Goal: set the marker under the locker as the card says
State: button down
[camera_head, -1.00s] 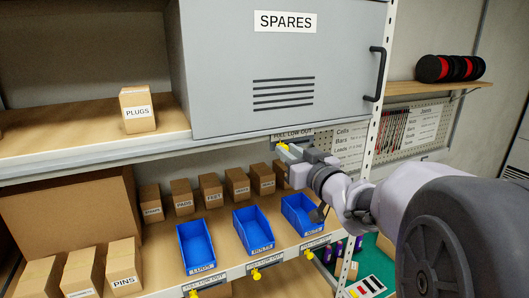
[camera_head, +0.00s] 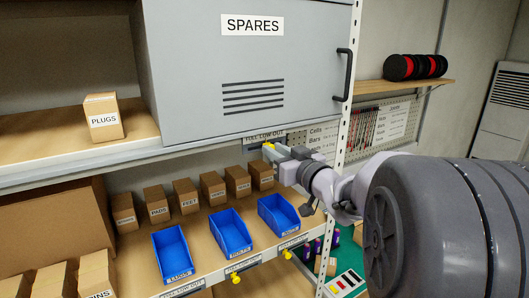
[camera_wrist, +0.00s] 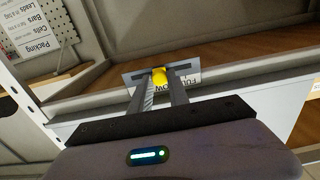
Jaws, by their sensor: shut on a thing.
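The grey locker (camera_head: 250,70) labelled SPARES stands on the upper shelf with its door closed. Under it, a strip (camera_head: 265,135) reading FULL LOW OUT is fixed at the shelf edge. My gripper (camera_head: 270,148) is at this strip. In the wrist view the fingers (camera_wrist: 159,82) are closed around a round yellow marker (camera_wrist: 159,75) in the strip's dark slot. The strip's print is upside down there and partly hidden by a finger, so I cannot tell the marker's exact setting. A white printed card (camera_head: 308,143) hangs behind; its lines are too small to read fully.
Blue bins (camera_head: 232,232) labelled LUGS, BOLTS and NUTS stand on the lower shelf, with similar strips and yellow markers (camera_head: 236,278). Several small boxes (camera_head: 186,196) line up behind them. A PLUGS box (camera_head: 103,116) sits left of the locker. The rack's white post (camera_head: 345,120) is close to my arm.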

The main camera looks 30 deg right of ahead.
jog(key=c, duration=1.3)
grip_release()
jog(key=shift+a+r, duration=0.1)
jog(key=shift+a, duration=0.05)
jog(key=shift+o, duration=0.2)
jog(key=s+b, duration=0.2)
jog(key=s, duration=1.5)
jog(key=shift+s+d, duration=0.25)
jog(key=shift+d, duration=0.15)
